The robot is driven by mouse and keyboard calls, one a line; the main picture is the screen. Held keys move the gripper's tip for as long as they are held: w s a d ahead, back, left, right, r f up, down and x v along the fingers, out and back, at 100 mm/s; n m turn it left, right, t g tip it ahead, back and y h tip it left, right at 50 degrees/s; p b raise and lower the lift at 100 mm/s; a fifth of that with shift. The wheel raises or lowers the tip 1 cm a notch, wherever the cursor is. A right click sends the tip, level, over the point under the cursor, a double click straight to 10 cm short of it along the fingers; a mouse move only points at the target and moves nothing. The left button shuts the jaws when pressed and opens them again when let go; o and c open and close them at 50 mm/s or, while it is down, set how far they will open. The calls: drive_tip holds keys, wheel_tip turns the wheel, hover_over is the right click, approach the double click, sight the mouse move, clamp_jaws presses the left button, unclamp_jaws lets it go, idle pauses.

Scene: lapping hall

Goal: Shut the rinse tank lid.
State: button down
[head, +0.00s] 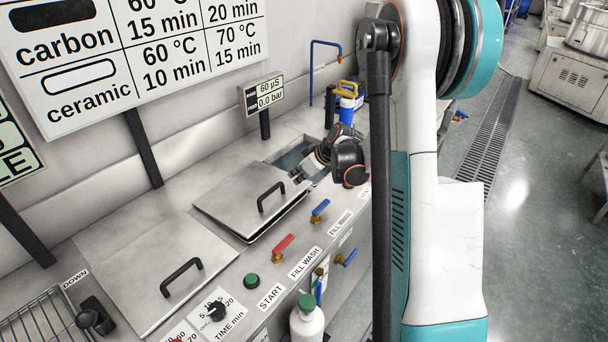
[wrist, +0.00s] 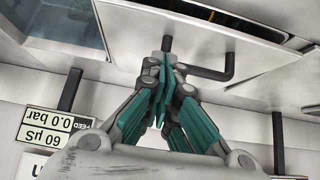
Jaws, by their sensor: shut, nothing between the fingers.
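The rinse tank lid (head: 243,200) is a flat steel plate with a black bar handle (head: 270,197), in the middle of the head view. Part of the tank opening (head: 297,154) shows uncovered beyond its right side, and a dark gap runs along the lid's front edge. My gripper (head: 299,177) is at the lid's right edge, beside the opening. In the wrist view its teal fingers (wrist: 164,68) are together and empty, close to one end of the handle (wrist: 205,72). Whether they touch the handle or lid cannot be told.
A second steel lid (head: 160,270) lies flat to the left. Red (head: 283,246) and blue (head: 320,210) valve levers stand along the front. A display post (head: 264,122) and a blue-and-yellow object (head: 347,98) stand behind. A white bottle (head: 306,322) is below the front edge.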

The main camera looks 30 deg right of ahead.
sight(288, 193)
drive_tip(key=f, duration=0.2)
drive_tip(key=w+f+b, duration=0.1)
drive_tip(key=f, duration=0.1)
drive_tip(key=shift+a+f, duration=0.1)
drive_tip(key=shift+a, duration=0.1)
drive_tip(key=shift+s+f+b, duration=0.1)
drive_tip(key=shift+f+b, duration=0.4)
drive_tip(key=shift+f, duration=0.2)
drive_tip(key=f+b, duration=0.1)
drive_tip(key=f, duration=0.1)
drive_tip(key=f+b, duration=0.1)
drive_tip(key=f, duration=0.1)
drive_tip(key=shift+s+d+b, duration=0.15)
drive_tip(key=shift+s+b, duration=0.15)
drive_tip(key=shift+b, duration=0.05)
drive_tip(key=shift+r, duration=0.1)
